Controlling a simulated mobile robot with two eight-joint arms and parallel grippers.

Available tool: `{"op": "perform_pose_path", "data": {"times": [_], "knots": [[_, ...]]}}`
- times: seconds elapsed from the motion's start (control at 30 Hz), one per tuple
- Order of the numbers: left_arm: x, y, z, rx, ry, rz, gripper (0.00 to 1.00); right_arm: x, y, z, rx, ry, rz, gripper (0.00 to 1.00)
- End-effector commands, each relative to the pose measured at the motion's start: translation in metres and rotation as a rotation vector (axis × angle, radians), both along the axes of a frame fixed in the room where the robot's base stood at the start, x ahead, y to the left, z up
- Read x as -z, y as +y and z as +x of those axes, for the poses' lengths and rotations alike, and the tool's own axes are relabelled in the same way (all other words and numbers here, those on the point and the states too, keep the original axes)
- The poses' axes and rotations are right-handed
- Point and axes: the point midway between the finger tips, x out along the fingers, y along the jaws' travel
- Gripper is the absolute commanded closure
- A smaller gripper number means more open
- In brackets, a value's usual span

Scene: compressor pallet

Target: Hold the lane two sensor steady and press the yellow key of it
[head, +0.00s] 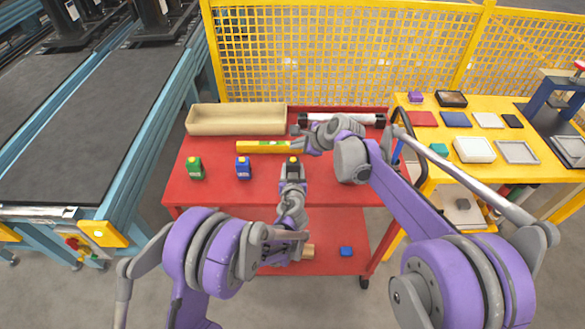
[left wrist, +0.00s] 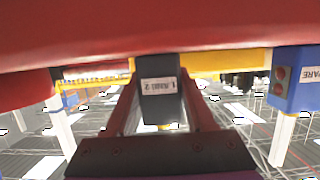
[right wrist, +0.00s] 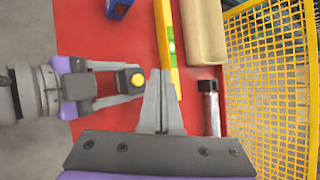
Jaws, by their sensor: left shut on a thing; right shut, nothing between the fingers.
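The lane two sensor (head: 293,171) is a small dark box with a yellow key (head: 293,160) on top, upright over the red table. Its white label (left wrist: 158,85) shows upside-down in the left wrist view. My left gripper (head: 292,184) is shut on the sensor's sides. The key also shows in the right wrist view (right wrist: 137,80), close beside my right fingers. My right gripper (right wrist: 160,72) is shut and empty, behind and near the sensor in the head view. I see no contact between the right fingertips and the key.
On the red table (head: 220,195) stand a blue box (head: 243,168) and a green box (head: 195,168). A yellow level (head: 262,146) and a cream tray (head: 237,119) lie behind. A dark-ended tube (right wrist: 211,110) lies near the yellow mesh fence (head: 300,60). The table's front left is clear.

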Motion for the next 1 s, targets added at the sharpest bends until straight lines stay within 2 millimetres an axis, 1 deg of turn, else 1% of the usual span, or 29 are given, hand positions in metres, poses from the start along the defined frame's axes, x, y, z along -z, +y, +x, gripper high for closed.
{"op": "perform_pose_path", "data": {"times": [0.1, 0.23, 0.73, 0.77, 0.9, 0.93, 1.0], "knots": [[0.0, 0.0, 0.0, 0.0, 0.0, 0.0, 1.0, -0.012, 0.0, 0.0, 0.0, 0.0, 0.0, 1.0], [0.0, 0.0, 0.0, 0.0, 0.0, 0.0, 1.0, -0.021, 0.0, 0.0, 0.0, 0.0, 0.0, 1.0], [0.0, 0.0, 0.0, 0.0, 0.0, 0.0, 1.0, -0.022, 0.0, 0.0, 0.0, 0.0, 0.0, 1.0], [0.0, 0.0, 0.0, 0.0, 0.0, 0.0, 0.4, -0.022, 0.0, 0.0, 0.0, 0.0, 0.0, 1.0], [0.0, 0.0, 0.0, 0.0, 0.0, 0.0, 0.15, -0.022, 0.0, 0.0, 0.0, 0.0, 0.0, 1.0], [0.0, 0.0, 0.0, 0.0, 0.0, 0.0, 0.1, -0.022, 0.0, 0.0, 0.0, 0.0, 0.0, 1.0], [0.0, 0.0, 0.0, 0.0, 0.0, 0.0, 0.1, -0.022, 0.0, 0.0, 0.0, 0.0, 0.0, 1.0]]}}
